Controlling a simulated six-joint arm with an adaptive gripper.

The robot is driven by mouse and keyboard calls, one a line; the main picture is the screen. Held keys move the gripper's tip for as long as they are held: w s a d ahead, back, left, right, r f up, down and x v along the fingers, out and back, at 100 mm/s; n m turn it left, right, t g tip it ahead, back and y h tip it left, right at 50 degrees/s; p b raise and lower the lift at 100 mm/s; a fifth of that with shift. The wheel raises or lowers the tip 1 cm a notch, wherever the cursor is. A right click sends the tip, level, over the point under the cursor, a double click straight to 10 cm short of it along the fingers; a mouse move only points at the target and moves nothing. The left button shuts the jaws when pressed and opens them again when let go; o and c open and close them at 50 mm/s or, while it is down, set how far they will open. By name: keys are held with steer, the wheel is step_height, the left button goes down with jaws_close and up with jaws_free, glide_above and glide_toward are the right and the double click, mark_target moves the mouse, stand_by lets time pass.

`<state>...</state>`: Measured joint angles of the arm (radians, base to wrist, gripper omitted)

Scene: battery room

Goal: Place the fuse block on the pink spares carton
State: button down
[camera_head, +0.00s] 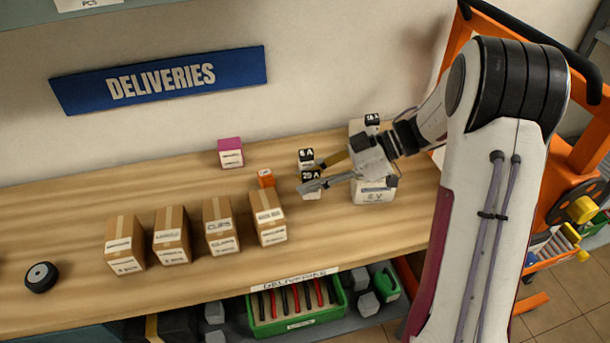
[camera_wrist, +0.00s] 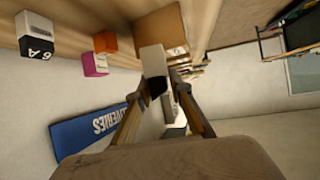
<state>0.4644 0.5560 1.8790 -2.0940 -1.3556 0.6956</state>
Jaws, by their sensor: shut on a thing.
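The pink spares carton (camera_head: 231,153) stands at the back of the wooden bench, left of my gripper, with its top bare. It also shows in the wrist view (camera_wrist: 95,65). My gripper (camera_head: 313,176) is shut on a white fuse block with a black top marked 25 A (camera_head: 311,189), seen in the wrist view between the fingertips (camera_wrist: 153,62). Whether the block touches the bench I cannot tell. Another white block with a black top, marked 6 A (camera_head: 306,156), stands just behind it; it also shows in the wrist view (camera_wrist: 38,30).
A small orange box (camera_head: 265,179) sits between the held block and the carton. Several brown cartons (camera_head: 221,226) line the bench front. A white battery (camera_head: 373,193) and another black-topped block (camera_head: 372,119) are near my wrist. A black roll (camera_head: 40,277) lies far left.

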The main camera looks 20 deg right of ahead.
steer(key=shift+w, duration=0.1)
steer(key=w+a+r+m+t+h, duration=0.1)
steer(key=w+a+m+t, duration=0.15)
steer(key=w, duration=0.45)
steer(key=w+a+r+m+t, duration=0.1)
steer(key=w+a, duration=0.3)
steer(key=w, duration=0.4)
step_height(320, 180, up, 6)
steer(key=m+t+h, duration=0.3)
steer(key=m, duration=0.1)
glide_above(228, 143)
steer(key=shift+f+n, duration=0.1)
steer(key=shift+n, duration=0.15)
steer(key=shift+f, duration=3.15)
steer(key=shift+f, duration=1.85)
steer(key=shift+f, duration=0.2)
